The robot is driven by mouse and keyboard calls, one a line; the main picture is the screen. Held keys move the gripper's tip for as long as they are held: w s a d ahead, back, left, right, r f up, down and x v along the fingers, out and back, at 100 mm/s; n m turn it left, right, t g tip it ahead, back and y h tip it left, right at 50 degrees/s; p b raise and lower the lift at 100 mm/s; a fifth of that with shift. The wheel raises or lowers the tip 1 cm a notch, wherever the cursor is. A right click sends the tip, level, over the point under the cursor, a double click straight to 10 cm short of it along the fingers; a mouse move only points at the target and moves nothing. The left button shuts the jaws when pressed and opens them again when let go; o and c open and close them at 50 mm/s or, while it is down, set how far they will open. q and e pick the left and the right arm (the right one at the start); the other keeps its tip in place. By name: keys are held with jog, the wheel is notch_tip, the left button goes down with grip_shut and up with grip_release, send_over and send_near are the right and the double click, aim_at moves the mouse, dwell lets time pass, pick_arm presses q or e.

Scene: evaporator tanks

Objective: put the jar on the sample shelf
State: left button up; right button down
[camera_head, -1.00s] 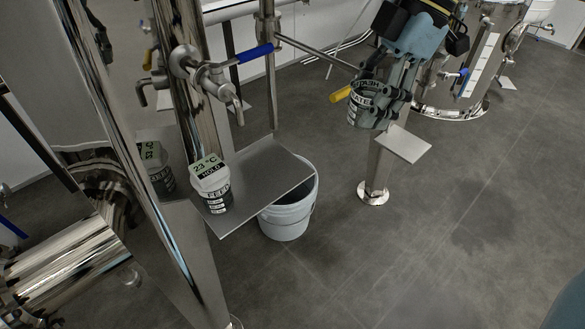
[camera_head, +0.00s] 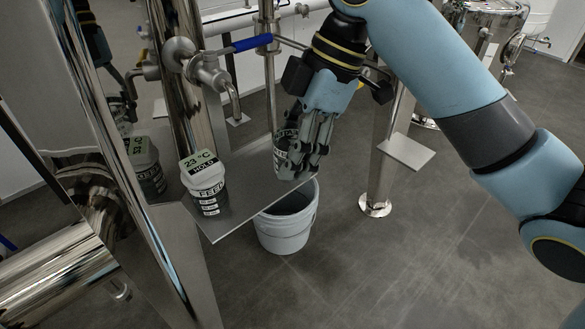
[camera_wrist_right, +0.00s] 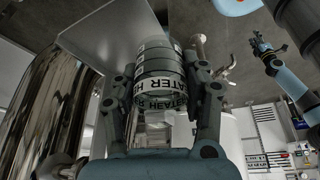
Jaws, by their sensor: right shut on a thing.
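A dark jar with a white label reading HEATER (camera_head: 280,152) is held in my right gripper (camera_head: 300,165). In the right wrist view the jar (camera_wrist_right: 158,72) sits between the two closed fingers (camera_wrist_right: 163,85). The sample shelf, a grey metal plate (camera_head: 240,205), lies under and beside the held jar, which is at its right part. I cannot tell whether the jar touches it. A blue arm, apparently my left, shows small in the right wrist view; its gripper (camera_wrist_right: 258,42) is too small to read.
A second jar, labelled FEED with a 23 °C HOLD lid (camera_head: 204,185), stands on the left of the shelf. A blue-handled valve (camera_head: 225,55) hangs above. A grey bucket (camera_head: 288,228) stands below. A small plate (camera_head: 407,152) on a post is to the right.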

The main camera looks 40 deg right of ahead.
notch_tip(320, 180, down, 4)
jog(key=shift+r+b, duration=0.25)
jog(key=shift+b, duration=0.15)
jog(key=shift+r, duration=0.1)
jog(key=c, duration=0.7)
grip_release()
jog(key=p+v, duration=0.3)
jog(key=v, duration=0.9)
jog(key=shift+p, duration=0.3)
